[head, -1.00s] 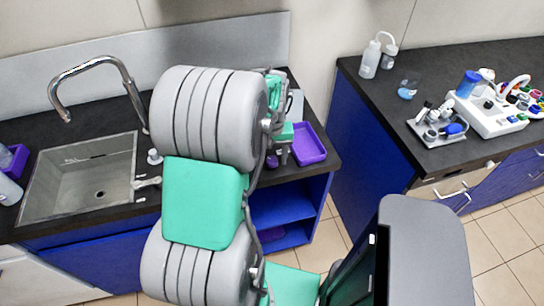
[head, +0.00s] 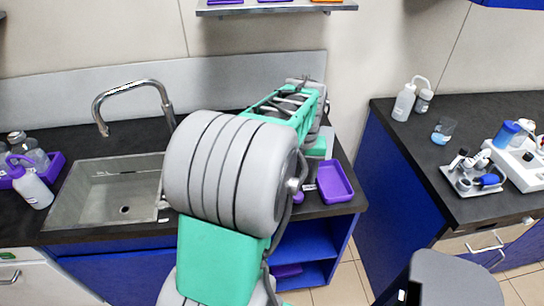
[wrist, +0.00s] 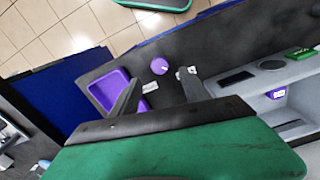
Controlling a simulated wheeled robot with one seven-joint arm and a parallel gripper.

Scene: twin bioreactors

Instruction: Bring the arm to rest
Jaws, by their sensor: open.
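My gripper (wrist: 160,92) shows in the wrist view with its two dark fingers apart and nothing between them. It is above the dark counter, near a purple tray (wrist: 104,92) and a small round purple object (wrist: 160,66). In the head view my arm rises from the bottom, bends at a large grey joint and reaches over the counter to the right of the sink. The gripper itself is hidden there behind my arm. The purple tray (head: 335,182) lies at the counter's right end.
A sink (head: 105,190) with a tall faucet (head: 130,92) is on the left, beside a purple-capped bottle (head: 32,188). Across a floor gap, the right counter holds a wash bottle (head: 404,102), a beaker (head: 443,131) and a small rack (head: 470,178). A wall shelf (head: 278,8) hangs above.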

